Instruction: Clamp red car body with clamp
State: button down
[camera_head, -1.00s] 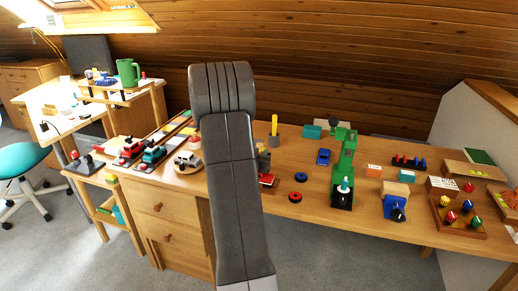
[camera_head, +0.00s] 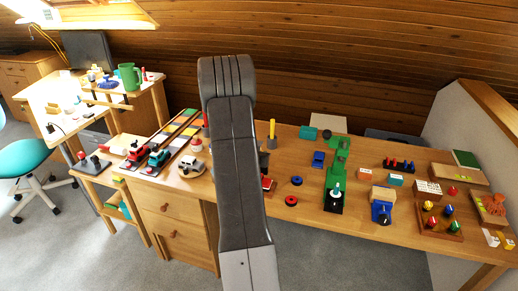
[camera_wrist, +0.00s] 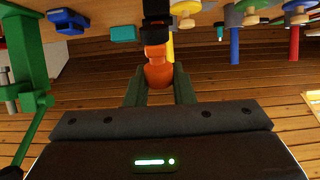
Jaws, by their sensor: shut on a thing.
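My gripper (camera_wrist: 159,90) is shut on an orange knob-like part (camera_wrist: 158,72) in the wrist view. A black piece (camera_wrist: 155,30) adjoins this part; I cannot tell whether it is the clamp. In the head view my arm hides the gripper. A red car body (camera_head: 267,184) shows partly behind the arm's right edge on the long bench. Another red car (camera_head: 138,151) stands at the bench's left end. A green device with a dark base (camera_head: 335,190) stands right of centre; a green frame (camera_wrist: 37,110) shows at left in the wrist view.
A blue tool (camera_head: 381,208) and a tray of coloured pegs (camera_head: 440,222) stand to the right. A yellow-topped post (camera_head: 271,134) stands behind. Clear bench lies between the wheels and the green device.

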jog(key=shift+w+r+p, duration=0.2)
jog(key=shift+p, duration=0.65)
jog(key=c, duration=1.3)
grip_release()
jog(key=shift+o, duration=0.2)
jog(key=shift+s, duration=0.1)
jog(key=b+v, duration=0.1)
jog(key=v, duration=1.2)
jog(key=shift+s+r, duration=0.2)
jog(key=shift+r, duration=0.2)
jog(key=shift+w, duration=0.1)
jog(key=x, duration=0.9)
jog(key=p+x, duration=0.1)
jog(key=x, duration=0.3)
jog(key=shift+w+f, duration=0.2)
jog(key=shift+f, duration=0.3)
